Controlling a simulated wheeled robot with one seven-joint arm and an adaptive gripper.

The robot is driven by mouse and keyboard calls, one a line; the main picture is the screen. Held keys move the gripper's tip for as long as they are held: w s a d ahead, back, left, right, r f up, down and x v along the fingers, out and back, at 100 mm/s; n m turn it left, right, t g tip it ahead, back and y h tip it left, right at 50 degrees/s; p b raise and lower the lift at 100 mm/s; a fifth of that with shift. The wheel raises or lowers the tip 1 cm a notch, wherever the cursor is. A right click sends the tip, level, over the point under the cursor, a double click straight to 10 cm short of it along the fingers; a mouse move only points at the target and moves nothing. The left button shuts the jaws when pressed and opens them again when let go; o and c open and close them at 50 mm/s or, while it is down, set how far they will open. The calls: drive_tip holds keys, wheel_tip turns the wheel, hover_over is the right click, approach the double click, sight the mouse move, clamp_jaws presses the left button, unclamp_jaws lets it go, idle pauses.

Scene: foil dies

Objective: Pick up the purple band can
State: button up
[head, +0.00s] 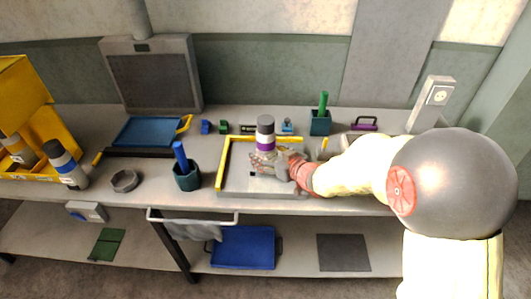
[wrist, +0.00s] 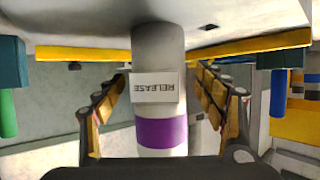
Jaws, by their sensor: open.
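The purple band can (head: 265,129) stands upright on the work surface inside a yellow-edged area in the head view. It has a dark top, a white body and a purple band. In the wrist view the can (wrist: 160,132) appears upside down, with a white label reading RELEASE. My gripper (head: 262,160) is in front of the can in the head view and hides its lower part. In the wrist view my gripper (wrist: 162,95) is open, with one finger on each side of the can. Gaps show between the fingers and the can.
A yellow-edged tray (head: 224,165) surrounds the can. A teal cup (head: 187,178) with a blue handle stands to the left. Another teal holder (head: 320,123) with a green handle stands behind right. A blue-banded can (head: 66,164) stands far left beside a yellow rack (head: 28,90).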

drive_tip(key=shift+w+a+f, duration=0.2)
drive_tip(key=shift+w+a, duration=0.1)
drive_tip(key=shift+w, duration=0.25)
drive_tip(key=shift+c, duration=0.4)
drive_tip(key=c, duration=1.2)
drive_tip(key=shift+c, duration=1)
drive_tip(key=shift+r, duration=0.15)
